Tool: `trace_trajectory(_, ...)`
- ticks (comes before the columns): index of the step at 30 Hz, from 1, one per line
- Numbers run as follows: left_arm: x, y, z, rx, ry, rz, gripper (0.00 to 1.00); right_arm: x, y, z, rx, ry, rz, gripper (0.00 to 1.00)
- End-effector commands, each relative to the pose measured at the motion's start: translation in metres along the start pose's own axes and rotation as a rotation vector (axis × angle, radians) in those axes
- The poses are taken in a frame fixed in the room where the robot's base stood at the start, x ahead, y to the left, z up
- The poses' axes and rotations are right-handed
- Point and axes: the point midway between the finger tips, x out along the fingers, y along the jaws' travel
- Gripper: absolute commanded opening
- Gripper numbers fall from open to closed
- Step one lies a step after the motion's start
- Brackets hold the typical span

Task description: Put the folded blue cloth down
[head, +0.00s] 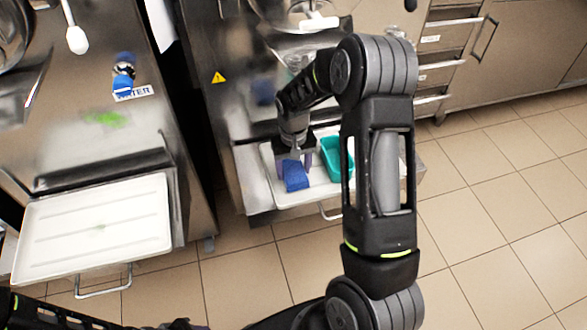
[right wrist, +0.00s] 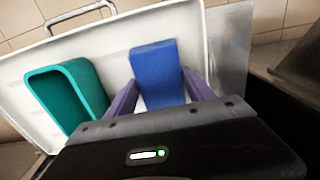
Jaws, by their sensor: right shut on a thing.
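The folded blue cloth (head: 296,176) is between the fingers of my right gripper (head: 296,165), over the white tray (head: 263,163) of the middle freezer. In the right wrist view the blue cloth (right wrist: 158,72) sits between the two purple fingers of the right gripper (right wrist: 160,92), which is shut on it. The cloth is at or just above the tray's surface; I cannot tell if it touches.
A teal open container (head: 337,160) stands on the same tray, right of the cloth; it also shows in the right wrist view (right wrist: 66,98). Another white tray (head: 95,225), empty, juts from the left freezer. Tiled floor (head: 500,230) is clear at the right.

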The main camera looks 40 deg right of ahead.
Motion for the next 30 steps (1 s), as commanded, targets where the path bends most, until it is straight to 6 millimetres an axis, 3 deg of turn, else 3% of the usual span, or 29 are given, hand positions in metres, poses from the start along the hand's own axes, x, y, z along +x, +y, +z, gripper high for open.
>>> trace_trajectory(12,0.0035,-0.0014,0.0001,0.000,0.000,0.000,0.36,0.0072,0.0000,-0.0004,0.000,0.002,0.000,0.23)
trace_trajectory(13,0.0027,-0.0010,0.0001,0.000,0.000,0.000,0.36,0.0062,0.0000,-0.0005,0.000,0.002,0.000,0.63)
trace_trajectory(21,0.0022,-0.0008,0.0000,0.000,0.000,0.000,0.36,0.0056,0.0000,-0.0004,0.000,0.001,0.000,0.83)
trace_trajectory(30,-0.0005,0.0002,0.0000,0.000,0.000,0.000,0.36,0.0020,0.0000,-0.0004,0.000,0.002,0.000,0.83)
